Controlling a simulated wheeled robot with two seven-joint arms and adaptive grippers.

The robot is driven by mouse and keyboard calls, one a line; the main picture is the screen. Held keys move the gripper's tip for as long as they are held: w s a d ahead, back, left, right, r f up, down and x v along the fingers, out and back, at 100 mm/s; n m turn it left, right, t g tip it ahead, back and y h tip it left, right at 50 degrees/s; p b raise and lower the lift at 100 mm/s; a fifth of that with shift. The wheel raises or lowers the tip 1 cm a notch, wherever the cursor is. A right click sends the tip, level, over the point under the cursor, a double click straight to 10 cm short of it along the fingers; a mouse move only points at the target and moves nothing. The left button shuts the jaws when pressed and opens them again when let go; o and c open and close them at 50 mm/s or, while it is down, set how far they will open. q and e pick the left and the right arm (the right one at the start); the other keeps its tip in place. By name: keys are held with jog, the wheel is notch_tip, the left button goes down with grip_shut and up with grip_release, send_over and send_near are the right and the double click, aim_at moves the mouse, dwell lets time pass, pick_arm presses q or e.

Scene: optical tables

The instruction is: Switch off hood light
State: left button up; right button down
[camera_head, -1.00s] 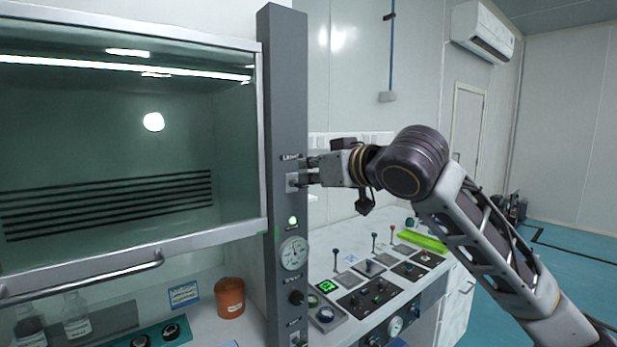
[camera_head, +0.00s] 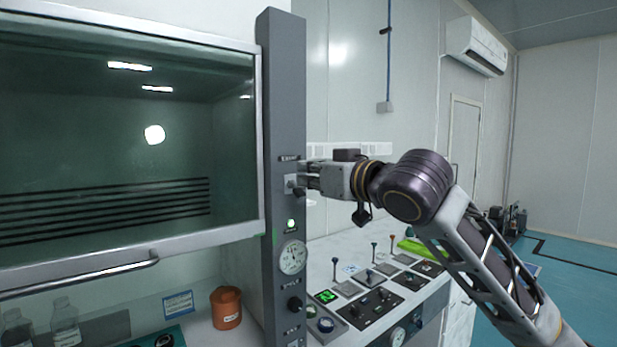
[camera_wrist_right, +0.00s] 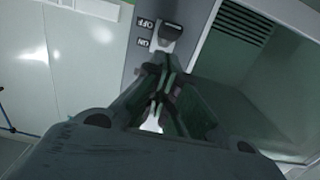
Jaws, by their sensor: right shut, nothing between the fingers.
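The fume hood (camera_head: 130,244) fills the left of the head view. Its inside is dim, with no lit strip along the top. The light switch (camera_head: 291,183) sits on the hood's grey post. In the right wrist view the switch (camera_wrist_right: 165,38) shows a black lever on a pale plate, beside OFF and ON labels. My right gripper (camera_head: 302,182) is shut and empty, its fingertips right at the switch. In the wrist view its fingertips (camera_wrist_right: 164,78) are just below the switch; contact is unclear. My left gripper is not in view.
Below the switch the post carries a green lamp (camera_head: 291,224), a gauge (camera_head: 292,257) and a black knob (camera_head: 294,304). A console (camera_head: 375,300) with upright levers stands right of the post. An orange jar (camera_head: 226,308) stands under the sash handle (camera_head: 90,277).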

jog(key=v, duration=0.7)
jog(key=shift+s+d, duration=0.2)
jog(key=shift+s, duration=0.1)
dwell(0.5)
